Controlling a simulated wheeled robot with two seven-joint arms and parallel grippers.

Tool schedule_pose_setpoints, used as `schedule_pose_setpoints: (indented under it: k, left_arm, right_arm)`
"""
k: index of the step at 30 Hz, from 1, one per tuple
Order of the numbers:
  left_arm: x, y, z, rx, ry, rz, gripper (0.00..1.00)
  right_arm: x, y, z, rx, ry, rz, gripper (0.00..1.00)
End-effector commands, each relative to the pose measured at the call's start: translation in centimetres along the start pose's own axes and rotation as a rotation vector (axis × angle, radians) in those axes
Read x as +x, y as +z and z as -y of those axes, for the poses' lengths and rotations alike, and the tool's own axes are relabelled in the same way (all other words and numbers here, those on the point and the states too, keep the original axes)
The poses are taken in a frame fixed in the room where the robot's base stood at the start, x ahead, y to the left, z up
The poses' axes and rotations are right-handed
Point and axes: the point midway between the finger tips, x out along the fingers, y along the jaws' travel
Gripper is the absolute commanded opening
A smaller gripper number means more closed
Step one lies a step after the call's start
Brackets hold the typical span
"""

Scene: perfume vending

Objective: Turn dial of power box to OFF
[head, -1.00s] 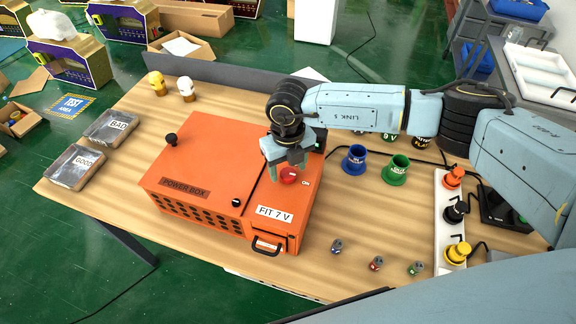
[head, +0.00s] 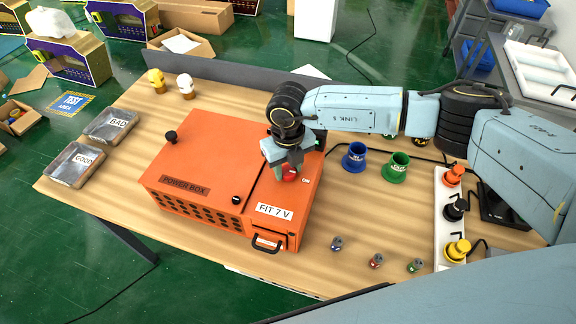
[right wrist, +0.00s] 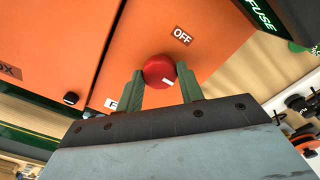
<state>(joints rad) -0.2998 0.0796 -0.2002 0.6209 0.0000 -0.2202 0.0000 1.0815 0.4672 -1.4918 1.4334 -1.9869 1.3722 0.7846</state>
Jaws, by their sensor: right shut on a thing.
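The orange power box (head: 205,160) stands on the wooden table with a "POWER BOX" label and a "FIT 7 V" label. Its red dial (head: 290,177) is on the right part of the top. My right gripper (head: 286,172) comes down over the dial from above. In the right wrist view, its two green fingers are shut on the sides of the red dial (right wrist: 155,68). The dial's white mark faces the lower right there, away from the OFF label (right wrist: 182,36). The ON label (head: 305,181) shows beside the dial in the head view. My left gripper is out of view.
Blue (head: 354,158) and green (head: 396,168) cups stand right of the box. A white strip (head: 440,235) holds orange, black and yellow knobs. Small bottles (head: 376,261) lie in front. Two metal trays (head: 70,165) sit at left. A black FUSE part (right wrist: 262,14) is close to the gripper.

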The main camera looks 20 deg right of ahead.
Motion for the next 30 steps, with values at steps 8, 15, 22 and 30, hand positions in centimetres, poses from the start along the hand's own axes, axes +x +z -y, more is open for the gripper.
schedule_pose_setpoints:
  k: [8, 15, 22, 30]
  left_arm:
    - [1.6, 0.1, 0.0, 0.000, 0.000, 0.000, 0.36]
    - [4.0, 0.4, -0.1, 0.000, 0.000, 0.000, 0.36]
    - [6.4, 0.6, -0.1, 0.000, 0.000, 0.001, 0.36]
    - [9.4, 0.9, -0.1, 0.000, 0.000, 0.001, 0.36]
  right_arm:
    - [0.2, 0.1, 0.0, -0.125, -0.001, 0.002, 0.15]
    - [0.3, 0.1, 0.0, -0.331, -0.001, 0.004, 0.15]
    - [0.3, 0.1, 0.1, -0.550, -0.002, 0.004, 0.15]
    - [0.3, 0.1, 0.0, -0.807, -0.001, 0.004, 0.15]
